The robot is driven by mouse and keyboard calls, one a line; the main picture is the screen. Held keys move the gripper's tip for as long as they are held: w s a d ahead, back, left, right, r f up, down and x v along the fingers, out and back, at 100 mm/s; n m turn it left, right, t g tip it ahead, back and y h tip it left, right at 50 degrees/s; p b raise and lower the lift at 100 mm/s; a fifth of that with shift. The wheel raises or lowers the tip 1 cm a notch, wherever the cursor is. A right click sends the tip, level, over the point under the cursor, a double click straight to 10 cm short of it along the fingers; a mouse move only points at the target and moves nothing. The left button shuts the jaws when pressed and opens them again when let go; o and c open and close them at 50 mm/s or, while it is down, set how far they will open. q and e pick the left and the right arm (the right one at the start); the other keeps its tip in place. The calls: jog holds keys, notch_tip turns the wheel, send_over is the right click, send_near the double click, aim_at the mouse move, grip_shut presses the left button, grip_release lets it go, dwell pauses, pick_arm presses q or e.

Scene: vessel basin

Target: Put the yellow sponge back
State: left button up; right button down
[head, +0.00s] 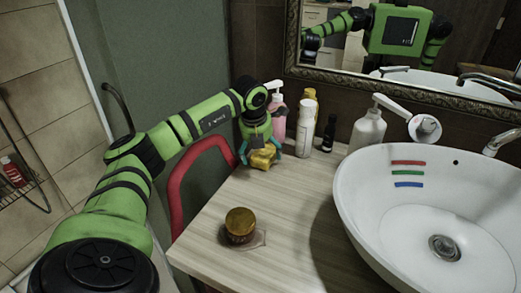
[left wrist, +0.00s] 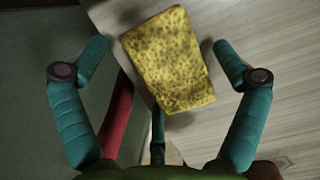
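The yellow sponge (head: 264,157) is at the back left of the wooden counter, by its left edge. It also shows in the left wrist view (left wrist: 168,62) as a speckled block. My left gripper (head: 262,152) is pointing down over the sponge, with teal fingers on either side of it. In the left wrist view the fingers of my left gripper (left wrist: 160,50) are spread, with gaps between the side fingertips and the sponge. I cannot tell whether the sponge rests fully on the counter. My right gripper is not in view.
A round brown-lidded jar (head: 240,222) stands at the front of the counter (head: 290,205). A pink bottle (head: 278,122), a white bottle (head: 305,130) and a pump dispenser (head: 367,132) stand along the back. A white basin (head: 400,215) fills the right. A red chair-like frame (head: 180,185) borders the counter's left.

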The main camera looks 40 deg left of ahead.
pick_arm(q)
jog(key=v, duration=1.2)
jog(key=shift+r, duration=0.25)
